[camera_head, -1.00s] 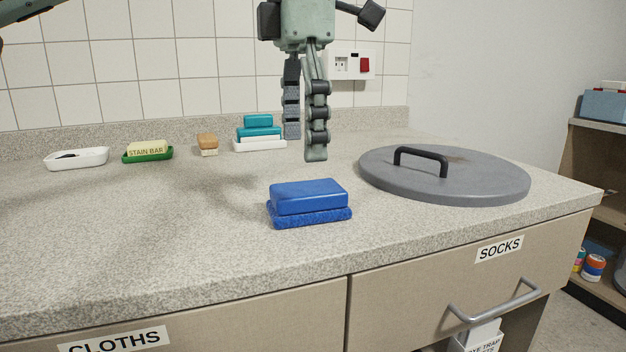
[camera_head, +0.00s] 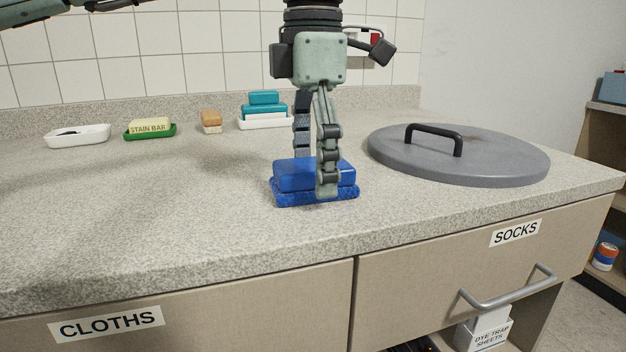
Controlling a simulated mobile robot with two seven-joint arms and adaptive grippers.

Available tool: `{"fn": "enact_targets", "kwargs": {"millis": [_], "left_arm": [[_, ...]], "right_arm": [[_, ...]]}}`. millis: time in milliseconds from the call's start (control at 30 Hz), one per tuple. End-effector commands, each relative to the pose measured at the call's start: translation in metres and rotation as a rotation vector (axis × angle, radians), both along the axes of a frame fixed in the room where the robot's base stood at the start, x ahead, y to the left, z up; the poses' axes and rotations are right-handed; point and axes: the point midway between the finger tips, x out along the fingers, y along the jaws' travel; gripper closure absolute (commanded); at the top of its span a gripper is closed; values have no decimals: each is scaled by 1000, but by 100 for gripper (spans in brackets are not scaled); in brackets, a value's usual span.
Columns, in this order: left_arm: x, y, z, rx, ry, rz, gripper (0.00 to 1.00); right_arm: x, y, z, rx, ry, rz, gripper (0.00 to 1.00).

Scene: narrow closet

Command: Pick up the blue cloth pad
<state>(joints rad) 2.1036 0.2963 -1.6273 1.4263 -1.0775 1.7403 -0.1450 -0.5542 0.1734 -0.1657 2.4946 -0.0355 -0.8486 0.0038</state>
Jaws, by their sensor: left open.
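A blue pad with a rough, cloth-like surface (camera_head: 296,198) lies flat on the counter, near its front edge. A smoother blue block (camera_head: 292,177) rests on top of it. My left gripper (camera_head: 316,176) points down over the stack with its fingers apart. One finger hangs in front of the block, its tip low near the pad's front edge. The other finger is behind the block, and its tip is hidden. I cannot tell whether either finger touches the block or the pad. My right gripper is not in view.
A grey round lid (camera_head: 480,158) with a black handle lies to the right. A white dish (camera_head: 78,136), a green dish with a stain bar (camera_head: 150,128), a brush (camera_head: 211,122) and stacked teal blocks (camera_head: 264,106) stand at the back. The counter's left front is clear.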

Motion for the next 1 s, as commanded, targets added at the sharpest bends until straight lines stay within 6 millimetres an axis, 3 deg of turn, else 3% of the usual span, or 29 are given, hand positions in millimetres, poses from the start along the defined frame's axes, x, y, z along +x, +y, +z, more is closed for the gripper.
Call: {"fn": "enact_targets", "kwargs": {"millis": [133,533,833,1000], "left_arm": [[0,0,0,0,0,0,18],[0,0,1,0,0,0,68],[0,0,3,-1,-1,0,69],[0,0,18,-2,-3,0,69]], "right_arm": [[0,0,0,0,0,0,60],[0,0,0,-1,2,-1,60],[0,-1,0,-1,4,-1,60],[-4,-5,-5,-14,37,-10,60]]}}
